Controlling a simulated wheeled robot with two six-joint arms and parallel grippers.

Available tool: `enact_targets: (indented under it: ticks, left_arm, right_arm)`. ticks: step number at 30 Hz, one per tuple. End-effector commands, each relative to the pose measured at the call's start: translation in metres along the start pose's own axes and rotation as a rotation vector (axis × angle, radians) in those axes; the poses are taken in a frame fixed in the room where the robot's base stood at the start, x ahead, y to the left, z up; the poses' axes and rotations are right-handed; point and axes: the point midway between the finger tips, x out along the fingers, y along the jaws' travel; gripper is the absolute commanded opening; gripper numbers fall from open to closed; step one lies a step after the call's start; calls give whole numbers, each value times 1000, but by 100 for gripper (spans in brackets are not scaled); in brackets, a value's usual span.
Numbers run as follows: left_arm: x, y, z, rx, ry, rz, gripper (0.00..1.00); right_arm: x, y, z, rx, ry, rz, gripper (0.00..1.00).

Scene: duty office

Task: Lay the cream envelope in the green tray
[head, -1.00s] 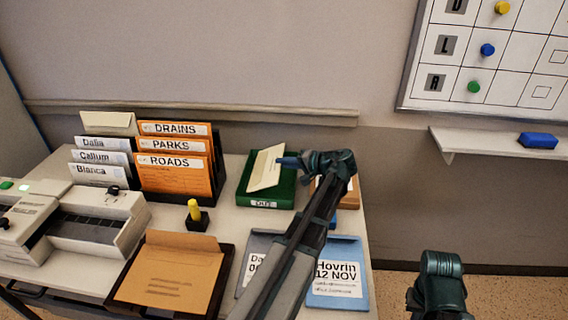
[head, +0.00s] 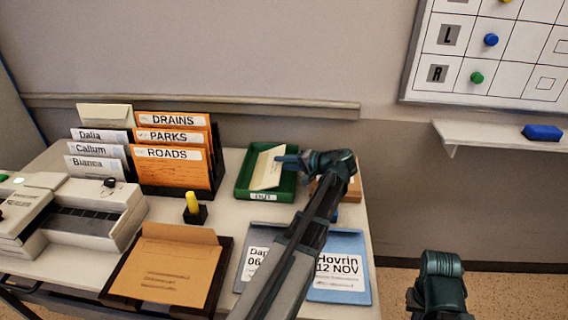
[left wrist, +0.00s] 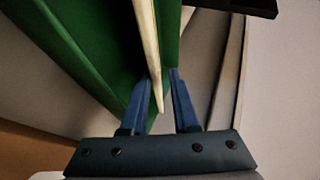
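The cream envelope (head: 266,170) leans at a tilt inside the green tray (head: 243,186), its upper right corner by my left gripper (head: 283,161). In the left wrist view the envelope (left wrist: 150,45) shows as a thin pale edge between the two blue fingers (left wrist: 160,98), with the green tray (left wrist: 80,45) behind. The fingers stand apart, with a gap between the envelope and the right-hand finger. Whether the other finger touches it I cannot tell. My right wrist (head: 440,285) is at the lower right; its fingers are hidden.
A rack with orange folders (head: 172,166) and white name cards (head: 95,165) stands left of the tray. A wooden tray (head: 353,188) sits partly behind my left wrist.

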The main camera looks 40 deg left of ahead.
Motion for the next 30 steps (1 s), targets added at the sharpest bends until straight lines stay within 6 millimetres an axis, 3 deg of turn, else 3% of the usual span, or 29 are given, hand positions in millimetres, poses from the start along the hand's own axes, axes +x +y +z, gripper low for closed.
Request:
enact_targets:
  ticks: [3, 14, 30]
  left_arm:
    - [0, 0, 0, 0, 0, 0, 45]
    - [-8, -1, 0, 1, 1, 1, 45]
    - [-114, -2, -1, 2, 3, 1, 45]
  right_arm:
    - [0, 0, 0, 0, 0, 0, 0]
    - [-4, 0, 0, 0, 0, 0, 0]
    - [-46, 4, 3, 0, 0, 0, 0]
